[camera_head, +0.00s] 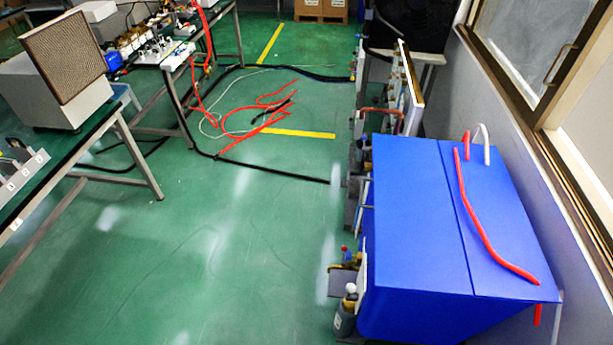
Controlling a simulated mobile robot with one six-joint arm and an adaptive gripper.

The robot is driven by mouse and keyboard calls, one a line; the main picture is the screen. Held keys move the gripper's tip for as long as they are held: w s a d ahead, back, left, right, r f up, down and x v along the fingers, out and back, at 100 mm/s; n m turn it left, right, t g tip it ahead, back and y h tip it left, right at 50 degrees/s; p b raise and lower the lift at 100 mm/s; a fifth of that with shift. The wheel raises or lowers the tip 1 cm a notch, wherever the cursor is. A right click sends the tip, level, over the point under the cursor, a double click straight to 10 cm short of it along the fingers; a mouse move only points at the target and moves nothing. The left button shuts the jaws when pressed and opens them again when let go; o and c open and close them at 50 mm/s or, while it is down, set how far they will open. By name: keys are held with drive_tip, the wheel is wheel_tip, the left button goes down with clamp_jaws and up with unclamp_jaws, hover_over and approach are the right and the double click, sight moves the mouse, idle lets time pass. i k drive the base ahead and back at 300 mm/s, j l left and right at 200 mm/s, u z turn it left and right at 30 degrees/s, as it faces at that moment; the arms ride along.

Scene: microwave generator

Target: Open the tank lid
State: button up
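A large blue tank (420,318) stands at the lower right, close to the wall. Its flat blue lid (415,215) lies closed on top, with a seam running lengthwise between a left panel and a right panel (497,205). A red hose (477,225) lies across the right panel, and a short red hose and a white hose arch at the far edge. I see no handle on the top. My gripper is not in this view.
Valves and a small grey bottle (345,312) stand along the tank's left side. A black cable (270,172) and loose red hoses (255,122) lie on the green floor (220,250). Tables with equipment stand at left. The floor left of the tank is mostly clear.

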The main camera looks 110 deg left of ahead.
sight(418, 243)
drive_tip(key=u, duration=3.1)
drive_tip(key=i+j+z, duration=0.35)
drive_tip(key=i+j, duration=0.5)
